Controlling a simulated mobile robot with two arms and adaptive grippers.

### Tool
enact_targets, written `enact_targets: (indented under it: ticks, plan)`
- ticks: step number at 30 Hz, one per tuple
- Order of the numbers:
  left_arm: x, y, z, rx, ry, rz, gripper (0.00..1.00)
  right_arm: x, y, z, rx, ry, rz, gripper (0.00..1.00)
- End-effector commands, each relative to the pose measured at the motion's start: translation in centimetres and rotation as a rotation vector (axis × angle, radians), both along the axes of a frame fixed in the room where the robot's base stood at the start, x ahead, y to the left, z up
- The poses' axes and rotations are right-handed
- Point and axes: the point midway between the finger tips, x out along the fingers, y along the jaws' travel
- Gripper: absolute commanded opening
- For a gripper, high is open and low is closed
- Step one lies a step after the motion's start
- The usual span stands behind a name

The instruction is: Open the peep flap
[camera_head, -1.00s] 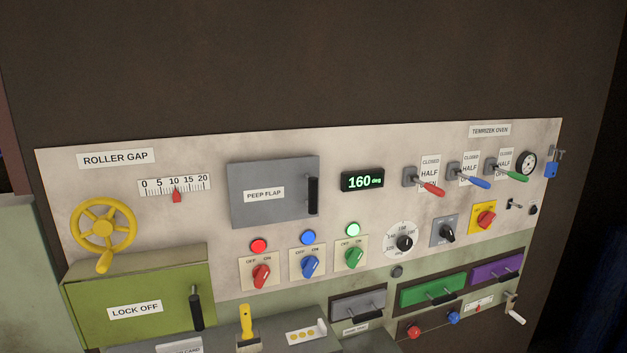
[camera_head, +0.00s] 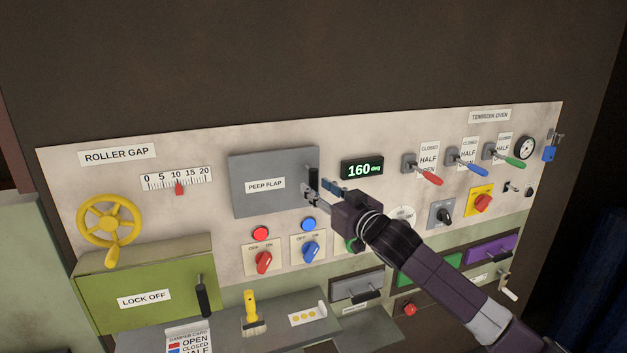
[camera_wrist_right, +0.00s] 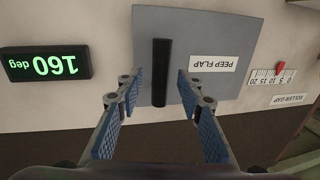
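The peep flap (camera_head: 262,187) is a grey square plate on the cream panel, with a white label. It lies flat against the panel. Its black upright handle (camera_head: 314,160) is at its right edge, the lower part hidden behind my gripper in the head view. My right gripper (camera_head: 322,188) is at the handle's lower end. In the wrist view the picture is upside down; the flap (camera_wrist_right: 215,75) and its handle (camera_wrist_right: 160,72) show between the two open blue-padded fingers, with a gap on each side. My left gripper is not in view.
The green 160 deg display (camera_head: 362,169) is close right of the handle. Red, blue and green rotary switches sit below the flap, the green one (camera_head: 352,244) partly behind my arm. A yellow handwheel (camera_head: 110,221) and green lock-off box (camera_head: 145,290) are at left.

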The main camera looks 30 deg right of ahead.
Motion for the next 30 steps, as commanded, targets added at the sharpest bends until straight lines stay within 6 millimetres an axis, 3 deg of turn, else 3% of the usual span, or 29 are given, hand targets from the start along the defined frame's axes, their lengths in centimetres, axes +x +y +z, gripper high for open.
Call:
enact_targets:
  ticks: [6, 17, 26, 30]
  plan:
    - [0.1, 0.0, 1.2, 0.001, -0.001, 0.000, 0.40, 2.2, -0.1, 0.2, 0.000, 0.000, 0.000, 0.34]
    - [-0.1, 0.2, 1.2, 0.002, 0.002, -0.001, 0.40, 2.7, -0.1, -0.1, -0.001, 0.000, 0.001, 0.34]
    - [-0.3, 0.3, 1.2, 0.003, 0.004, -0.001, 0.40, 2.7, -0.1, -0.1, -0.002, 0.001, 0.000, 0.02]
    - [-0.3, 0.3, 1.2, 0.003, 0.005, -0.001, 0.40, 2.7, -0.1, -0.1, -0.002, 0.001, 0.000, 0.00]
